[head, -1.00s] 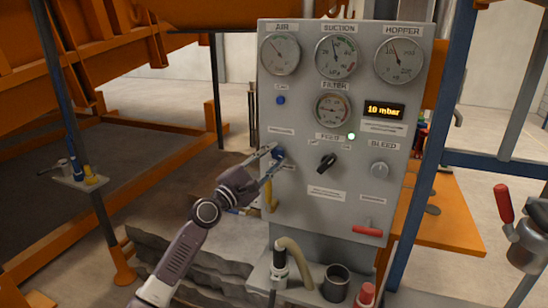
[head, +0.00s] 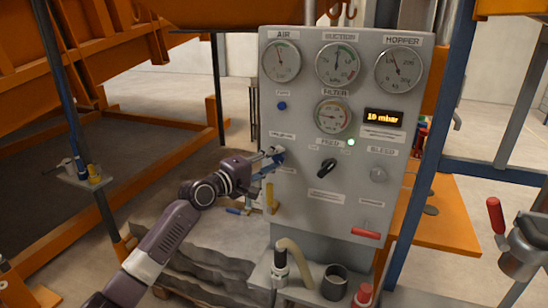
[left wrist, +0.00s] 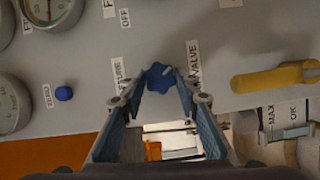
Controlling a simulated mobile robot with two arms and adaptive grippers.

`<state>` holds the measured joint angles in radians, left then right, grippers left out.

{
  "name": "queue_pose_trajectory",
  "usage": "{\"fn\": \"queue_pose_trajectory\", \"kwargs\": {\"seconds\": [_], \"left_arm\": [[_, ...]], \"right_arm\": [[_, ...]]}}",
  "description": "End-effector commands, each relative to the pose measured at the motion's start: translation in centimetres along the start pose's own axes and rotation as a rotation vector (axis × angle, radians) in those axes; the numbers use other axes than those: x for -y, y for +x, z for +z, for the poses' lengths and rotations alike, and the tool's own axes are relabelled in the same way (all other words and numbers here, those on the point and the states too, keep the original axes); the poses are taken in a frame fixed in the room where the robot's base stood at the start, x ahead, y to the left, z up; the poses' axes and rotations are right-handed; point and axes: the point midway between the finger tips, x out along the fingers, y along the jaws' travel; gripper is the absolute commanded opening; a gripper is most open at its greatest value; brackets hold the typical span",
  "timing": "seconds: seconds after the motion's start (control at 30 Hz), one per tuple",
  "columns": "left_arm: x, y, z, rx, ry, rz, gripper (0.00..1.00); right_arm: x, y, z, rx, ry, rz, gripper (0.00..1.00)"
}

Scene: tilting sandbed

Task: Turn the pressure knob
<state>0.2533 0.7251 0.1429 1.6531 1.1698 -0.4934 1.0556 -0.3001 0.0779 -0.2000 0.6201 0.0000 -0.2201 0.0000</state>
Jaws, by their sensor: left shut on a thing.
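The pressure knob is a small blue lobed knob (left wrist: 159,77) on the grey panel (head: 300,205), at its left edge below the gauges. In the head view it is mostly hidden by my left gripper (head: 274,158). The left wrist view shows the two fingers of this gripper (left wrist: 158,88) on either side of the knob, shut on it. The AIR gauge (head: 281,62) needle points nearly straight up. The display (head: 384,117) seems to read 10 mbar, slightly blurred. My right gripper is not in view.
A black selector (head: 327,168) and a grey bleed knob (head: 379,174) sit right of the gripper. A yellow handle (head: 270,197) hangs just below it. A red lever (head: 366,234) is low on the panel.

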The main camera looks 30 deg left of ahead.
Motion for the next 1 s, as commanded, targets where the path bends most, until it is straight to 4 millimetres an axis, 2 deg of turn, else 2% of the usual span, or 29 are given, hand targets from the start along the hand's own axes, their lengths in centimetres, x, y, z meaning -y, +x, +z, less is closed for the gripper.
{"fn": "queue_pose_trajectory", "kwargs": {"seconds": [0.5, 0.53, 0.67, 1.0], "left_arm": [[0.18, 0.03, 0.16, 0.003, 0.019, -0.012, 0.05], [0.19, 0.03, 0.16, 0.003, 0.019, -0.012, 0.3], [0.17, 0.02, 0.13, 0.003, 0.018, -0.011, 0.45], [0.09, -0.14, 0.05, 0.001, 0.018, -0.009, 0.47]], "right_arm": [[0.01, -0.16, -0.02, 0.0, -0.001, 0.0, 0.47], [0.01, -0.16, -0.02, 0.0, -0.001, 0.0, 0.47], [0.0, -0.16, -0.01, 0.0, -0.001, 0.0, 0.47], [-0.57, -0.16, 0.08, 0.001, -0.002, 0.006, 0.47]]}}
